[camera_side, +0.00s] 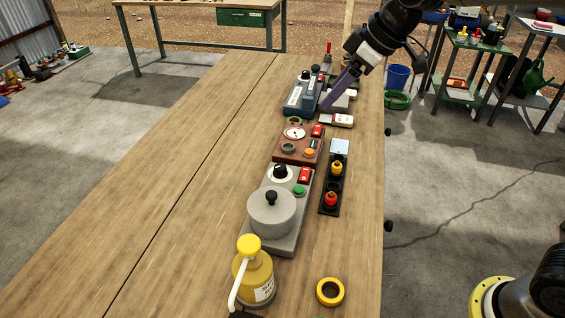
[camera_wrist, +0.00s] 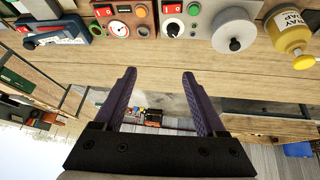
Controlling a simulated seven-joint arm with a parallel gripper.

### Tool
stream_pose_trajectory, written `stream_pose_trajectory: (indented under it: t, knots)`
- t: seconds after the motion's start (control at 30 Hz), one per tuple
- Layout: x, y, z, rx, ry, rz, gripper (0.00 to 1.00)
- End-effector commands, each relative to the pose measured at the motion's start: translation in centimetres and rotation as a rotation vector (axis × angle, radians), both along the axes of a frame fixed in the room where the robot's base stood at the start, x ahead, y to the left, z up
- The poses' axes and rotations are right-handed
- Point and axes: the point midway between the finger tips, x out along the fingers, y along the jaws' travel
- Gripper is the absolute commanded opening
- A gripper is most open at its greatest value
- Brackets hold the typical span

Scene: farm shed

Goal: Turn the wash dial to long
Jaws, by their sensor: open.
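A white round dial with a black knob (camera_side: 281,171) sits on a grey unit (camera_side: 284,243) beside a grey lidded drum (camera_side: 271,211). It appears to be the wash dial; its position marks are too small to read. In the wrist view the dial (camera_wrist: 172,29) is near the top centre, beyond the fingertips. My gripper (camera_side: 328,104) is at the far end of the bench by a blue device, well apart from the dial. In the wrist view my gripper's purple fingers (camera_wrist: 163,76) are spread with nothing between them.
A red switch (camera_side: 304,174) and green button (camera_side: 299,190) adjoin the dial. A brown box (camera_side: 285,157) with a gauge stands behind. A black strip (camera_side: 327,208) with yellow and red knobs lies right. A yellow pump bottle (camera_side: 254,273) and yellow ring (camera_side: 330,292) are nearer. The bench's left is clear.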

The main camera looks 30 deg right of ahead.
Motion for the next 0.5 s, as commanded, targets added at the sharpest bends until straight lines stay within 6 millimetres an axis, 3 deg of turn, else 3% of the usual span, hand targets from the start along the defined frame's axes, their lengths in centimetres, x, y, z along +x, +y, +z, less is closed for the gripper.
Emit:
stream_pose_trajectory:
  t: [0.1,0.23,0.5]
  knots:
    - [2.8,2.0,-3.7,-0.001,0.059,0.029,0.73]
    - [3.8,3.3,-7.0,-0.008,0.116,0.046,0.73]
    - [4.0,4.3,-10.1,-0.017,0.16,0.06,0.73]
